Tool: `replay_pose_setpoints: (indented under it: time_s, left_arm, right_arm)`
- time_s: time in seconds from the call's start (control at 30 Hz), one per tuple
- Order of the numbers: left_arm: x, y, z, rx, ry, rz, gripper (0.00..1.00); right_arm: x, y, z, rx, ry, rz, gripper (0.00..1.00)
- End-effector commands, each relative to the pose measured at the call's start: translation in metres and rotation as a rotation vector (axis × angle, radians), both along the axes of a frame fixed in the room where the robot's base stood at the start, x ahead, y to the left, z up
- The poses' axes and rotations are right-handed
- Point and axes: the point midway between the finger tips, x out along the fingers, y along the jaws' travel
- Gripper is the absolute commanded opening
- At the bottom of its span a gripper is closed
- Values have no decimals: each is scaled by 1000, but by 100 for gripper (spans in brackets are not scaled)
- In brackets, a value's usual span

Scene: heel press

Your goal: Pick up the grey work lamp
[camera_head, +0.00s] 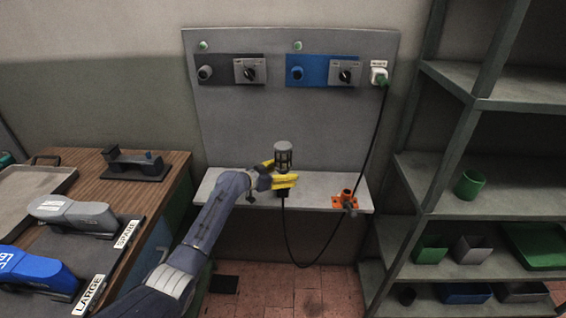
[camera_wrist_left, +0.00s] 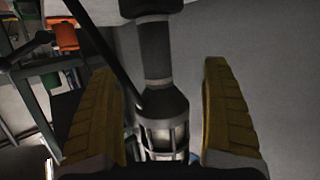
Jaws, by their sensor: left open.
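The grey work lamp (camera_head: 283,153) stands upright at the wall shelf, with its caged head up and a black cable hanging from its lower end. My left gripper (camera_head: 282,173) is at the lamp, with its yellow fingers around the part just below the cage. In the left wrist view the lamp's dark handle and cage (camera_wrist_left: 164,108) lie between the two yellow fingers (camera_wrist_left: 158,85). The fingers are open, with a visible gap on each side of the lamp. In the head view the fingers hide part of the handle. My right gripper is in neither view.
The lamp's cable (camera_head: 368,140) loops below the shelf (camera_head: 320,198) and up to a green plug (camera_head: 380,76) on the back panel. An orange clamp (camera_head: 345,201) sits at the shelf's right. A wooden bench (camera_head: 165,190) is left; a metal rack (camera_head: 480,190) is right.

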Motion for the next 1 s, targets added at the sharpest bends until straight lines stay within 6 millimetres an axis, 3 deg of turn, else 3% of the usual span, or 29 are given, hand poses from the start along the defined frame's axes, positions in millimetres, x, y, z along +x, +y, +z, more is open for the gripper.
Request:
replay_pose_setpoints:
  time_s: [0.1,0.8,1.0]
  left_arm:
    - [0,0,0,0,0,0,82]
    - [0,0,1,-1,-1,0,1]
    - [0,0,2,-2,-2,0,0]
  right_arm:
    - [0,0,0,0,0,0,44]
    - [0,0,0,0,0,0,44]
    - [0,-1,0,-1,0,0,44]
